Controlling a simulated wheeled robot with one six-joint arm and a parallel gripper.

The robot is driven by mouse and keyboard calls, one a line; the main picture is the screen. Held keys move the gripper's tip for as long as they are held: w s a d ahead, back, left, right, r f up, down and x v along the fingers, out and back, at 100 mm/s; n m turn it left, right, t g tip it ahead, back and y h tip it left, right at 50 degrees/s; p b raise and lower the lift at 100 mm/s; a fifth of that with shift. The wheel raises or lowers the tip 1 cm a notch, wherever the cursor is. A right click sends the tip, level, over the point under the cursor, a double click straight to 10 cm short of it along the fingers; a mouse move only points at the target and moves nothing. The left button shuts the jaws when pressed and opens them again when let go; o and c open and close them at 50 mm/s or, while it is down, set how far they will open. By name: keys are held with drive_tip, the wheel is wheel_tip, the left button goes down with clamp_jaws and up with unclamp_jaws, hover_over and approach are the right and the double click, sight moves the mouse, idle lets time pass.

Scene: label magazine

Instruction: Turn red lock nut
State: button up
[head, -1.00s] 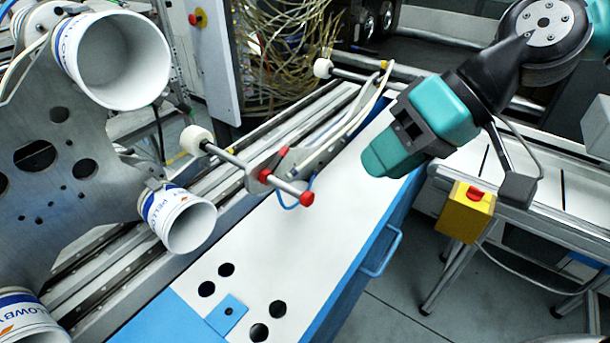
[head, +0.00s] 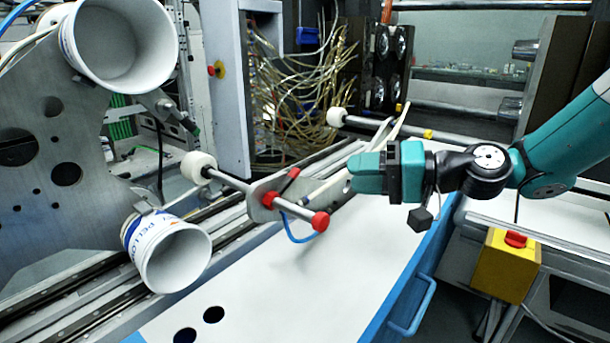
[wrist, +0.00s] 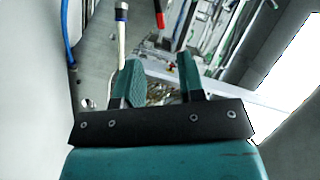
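Red parts sit on the metal bracket (head: 262,207) left of centre in the head view: a round red knob (head: 320,221) at the near rod end, a red collar (head: 269,199) and a short red lever (head: 289,180). I cannot tell for sure which one is the lock nut. My gripper (head: 356,168) is right of and above the red knob, apart from it, pointing left. In the wrist view its two teal fingers (wrist: 158,62) are spread with nothing between them. A red tip (wrist: 158,14) shows beyond them at the top.
A metal rod with a blue band (wrist: 121,35) passes close by the left finger in the wrist view. A blue hose (head: 293,232) loops below the bracket. The white tabletop (head: 270,300) is mostly clear.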

sight(296, 176)
drive_tip(key=p+x, duration=0.1)
drive_tip(key=x, duration=0.9)
drive_tip(key=shift+c, duration=0.4)
clamp_jaws()
